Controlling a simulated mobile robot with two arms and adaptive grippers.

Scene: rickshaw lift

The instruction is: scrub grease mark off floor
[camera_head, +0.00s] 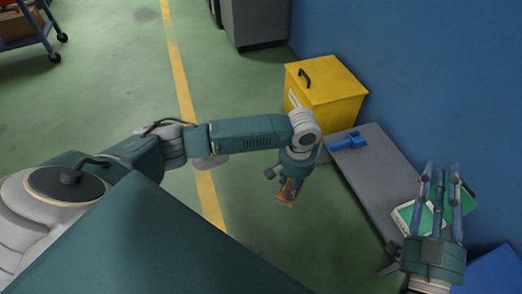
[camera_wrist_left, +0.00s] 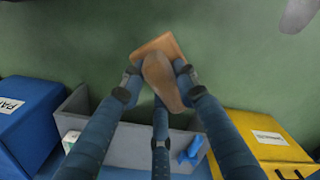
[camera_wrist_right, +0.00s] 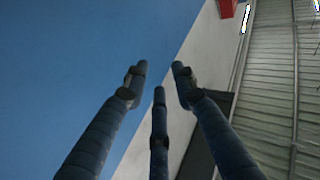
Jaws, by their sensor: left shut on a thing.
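My left gripper (camera_head: 287,186) is shut on a brown scrub brush (camera_head: 286,194), held above the green floor to the left of the grey bench. In the left wrist view the brush (camera_wrist_left: 163,75) shows a rounded handle between the fingers and a flat, squarish block beyond. A faint dark smudge (camera_head: 146,14) shows on the floor farther back. My right gripper (camera_head: 441,175) is open and empty, its fingers apart over the bench's right end.
A low grey bench (camera_head: 375,165) stands along the blue wall, with a blue tool (camera_head: 348,141) and green-and-white packets (camera_head: 405,217) on it. A yellow bin (camera_head: 325,95) stands behind it. A blue bin (camera_head: 495,270) is at right. A cart (camera_head: 40,35) is far left. Floor between is clear.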

